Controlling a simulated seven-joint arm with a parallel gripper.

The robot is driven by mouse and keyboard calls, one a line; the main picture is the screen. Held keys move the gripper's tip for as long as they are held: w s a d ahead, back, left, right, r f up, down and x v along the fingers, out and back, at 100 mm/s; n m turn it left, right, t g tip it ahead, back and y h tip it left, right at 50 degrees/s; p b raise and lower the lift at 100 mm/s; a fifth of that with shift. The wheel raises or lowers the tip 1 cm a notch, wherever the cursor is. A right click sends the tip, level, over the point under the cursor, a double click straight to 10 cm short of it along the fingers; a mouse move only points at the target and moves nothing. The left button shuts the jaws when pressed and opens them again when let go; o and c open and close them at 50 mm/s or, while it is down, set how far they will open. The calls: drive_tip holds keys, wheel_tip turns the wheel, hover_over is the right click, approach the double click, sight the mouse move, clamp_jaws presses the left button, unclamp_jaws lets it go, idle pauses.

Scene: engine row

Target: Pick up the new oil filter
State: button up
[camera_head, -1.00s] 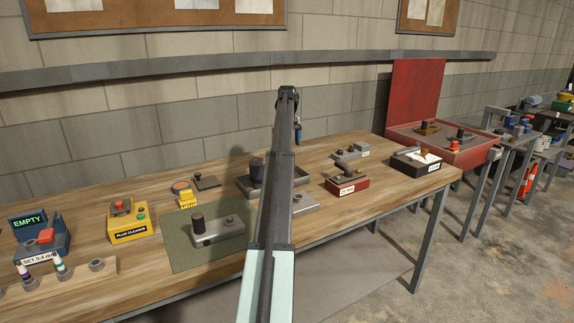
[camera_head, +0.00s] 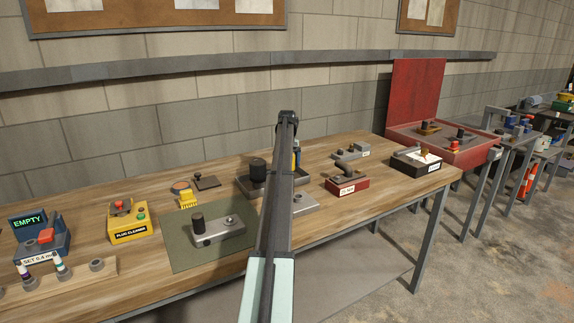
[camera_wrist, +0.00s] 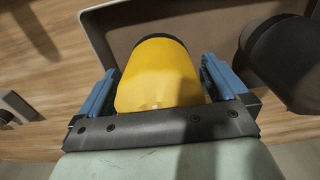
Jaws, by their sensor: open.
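A yellow cylinder with a dark far end, which looks like the new oil filter (camera_wrist: 160,75), sits between my gripper's blue fingers in the wrist view. My gripper (camera_wrist: 163,88) is open, one finger on each side of it, with no clear grip. In the head view a sliver of yellow filter (camera_head: 293,162) and a bit of blue finger show beside my arm, which hides the rest. A black filter (camera_head: 257,168) stands in a dark tray (camera_head: 244,184); a black cylinder also shows close by in the wrist view (camera_wrist: 287,60).
A grey block with a black cylinder (camera_head: 220,230) lies on the green mat (camera_head: 185,256). A yellow plug cleaner (camera_head: 128,233) is left of it. A red box (camera_head: 347,187) and a black bin (camera_head: 416,162) stand to the right. Bare wood lies between them.

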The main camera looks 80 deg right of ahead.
drive_tip(key=shift+c, duration=0.4)
drive_tip(key=c, duration=1.2)
drive_tip(key=shift+r, duration=0.15)
